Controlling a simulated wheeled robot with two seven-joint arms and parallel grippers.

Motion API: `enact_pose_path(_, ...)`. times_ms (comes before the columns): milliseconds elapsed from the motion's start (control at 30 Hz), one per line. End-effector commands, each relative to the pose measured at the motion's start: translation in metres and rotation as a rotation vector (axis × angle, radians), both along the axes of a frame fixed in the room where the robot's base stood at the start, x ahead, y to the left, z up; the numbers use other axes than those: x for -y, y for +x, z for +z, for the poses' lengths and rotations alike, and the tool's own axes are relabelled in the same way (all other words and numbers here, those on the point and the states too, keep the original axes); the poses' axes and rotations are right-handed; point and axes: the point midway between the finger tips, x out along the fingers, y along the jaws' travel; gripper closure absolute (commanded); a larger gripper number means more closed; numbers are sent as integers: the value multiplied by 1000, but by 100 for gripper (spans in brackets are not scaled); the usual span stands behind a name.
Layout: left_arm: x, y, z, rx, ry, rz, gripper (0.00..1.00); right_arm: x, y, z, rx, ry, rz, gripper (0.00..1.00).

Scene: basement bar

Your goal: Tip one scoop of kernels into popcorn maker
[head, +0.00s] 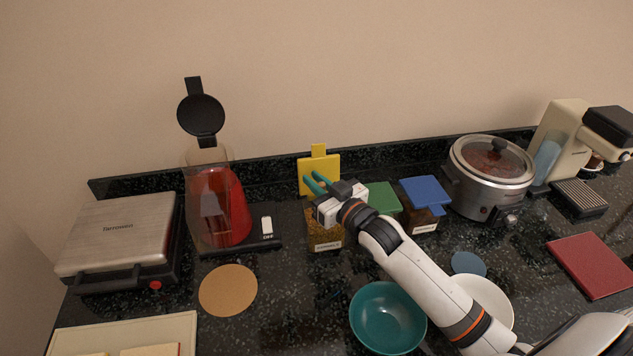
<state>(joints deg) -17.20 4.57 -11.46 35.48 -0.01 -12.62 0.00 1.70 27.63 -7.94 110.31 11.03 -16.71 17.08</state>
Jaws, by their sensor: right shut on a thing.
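The popcorn maker (236,207) is red with a clear cover; it stands at the left of the counter in the head view. Its round black lid (201,115) is raised, with a switch on the base's right side. A clear jar of golden kernels (325,237) stands mid-counter, its yellow lid (319,168) standing upright at the back. No scoop can be distinguished. My left gripper is out of view.
Green-lidded (383,198) and blue-lidded (425,197) jars stand right of the kernels. A teal bowl (388,318) and white plate (493,296) are in front. A sandwich press (120,236) is far left, a slow cooker (491,180) at right. A round tan mat (228,290) lies before the popcorn maker.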

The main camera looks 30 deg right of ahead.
Motion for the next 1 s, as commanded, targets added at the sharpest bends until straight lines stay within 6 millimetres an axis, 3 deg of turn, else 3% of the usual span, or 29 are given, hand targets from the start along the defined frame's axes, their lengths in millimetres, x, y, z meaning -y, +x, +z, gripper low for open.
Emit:
enact_pose_path(467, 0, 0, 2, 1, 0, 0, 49, 0, 0, 2, 1, -1, 0, 100)
enact_pose_path(1000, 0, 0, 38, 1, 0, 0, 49, 0, 0, 40, 2, 0, 0, 100)
